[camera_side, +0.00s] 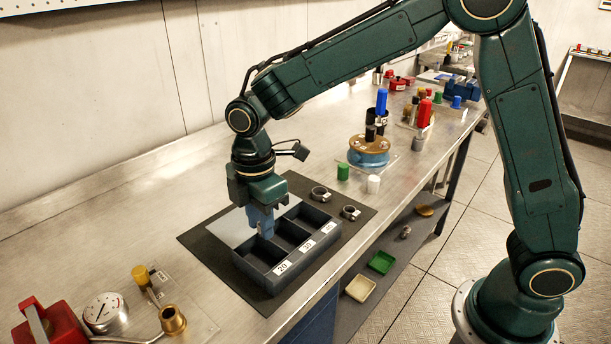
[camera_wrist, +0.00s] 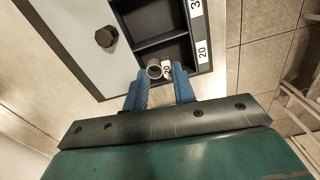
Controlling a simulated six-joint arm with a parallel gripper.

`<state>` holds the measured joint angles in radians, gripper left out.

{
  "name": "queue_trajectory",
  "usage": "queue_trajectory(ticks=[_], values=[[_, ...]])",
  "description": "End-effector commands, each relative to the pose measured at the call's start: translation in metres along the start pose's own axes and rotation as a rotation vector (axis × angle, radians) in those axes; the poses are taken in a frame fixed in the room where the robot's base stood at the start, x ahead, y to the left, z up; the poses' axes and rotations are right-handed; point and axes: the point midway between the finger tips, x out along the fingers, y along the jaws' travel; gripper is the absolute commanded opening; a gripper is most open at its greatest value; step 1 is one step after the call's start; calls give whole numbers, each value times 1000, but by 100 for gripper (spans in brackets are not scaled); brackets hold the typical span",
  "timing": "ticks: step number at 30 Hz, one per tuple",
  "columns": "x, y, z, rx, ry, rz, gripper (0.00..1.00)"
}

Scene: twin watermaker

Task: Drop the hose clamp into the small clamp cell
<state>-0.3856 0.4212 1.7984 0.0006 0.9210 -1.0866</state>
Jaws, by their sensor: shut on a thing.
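My gripper (camera_side: 261,232) points down over the dark divided box (camera_side: 262,283), at the cell labelled 20. In the wrist view its blue fingers (camera_wrist: 159,80) are shut on a small hose clamp (camera_wrist: 153,68), a ring with a white tag that seems to read 20. The clamp shows over the end cell marked 20 (camera_wrist: 203,52); its exact height above the cell floor cannot be told. In the side view the clamp is hidden by the fingers and box. Two larger clamps, one (camera_side: 320,194) behind the other (camera_side: 350,212), lie on the dark mat (camera_side: 205,253).
A light grey plate (camera_side: 229,229) lies beside the box; a brown hexagonal piece (camera_wrist: 106,37) sits on it. A gauge (camera_side: 105,312), brass fitting (camera_side: 172,319) and red part (camera_side: 50,325) stand at the near left. Green (camera_side: 343,172) and white (camera_side: 374,184) cylinders stand behind the mat.

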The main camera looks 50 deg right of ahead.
Motion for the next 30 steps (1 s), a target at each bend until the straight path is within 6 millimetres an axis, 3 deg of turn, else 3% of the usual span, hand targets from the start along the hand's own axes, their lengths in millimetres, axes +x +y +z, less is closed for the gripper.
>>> queue_trajectory(ticks=[12, 23, 24, 27, 30], values=[[31, 0, 0, 0, -1, -1, 5], [34, 0, 0, 0, 0, 0, 5], [34, 0, 0, 0, 0, 0, 30], [34, 0, 0, 0, 0, 0, 50], [34, 0, 0, 0, 0, 0, 52]])
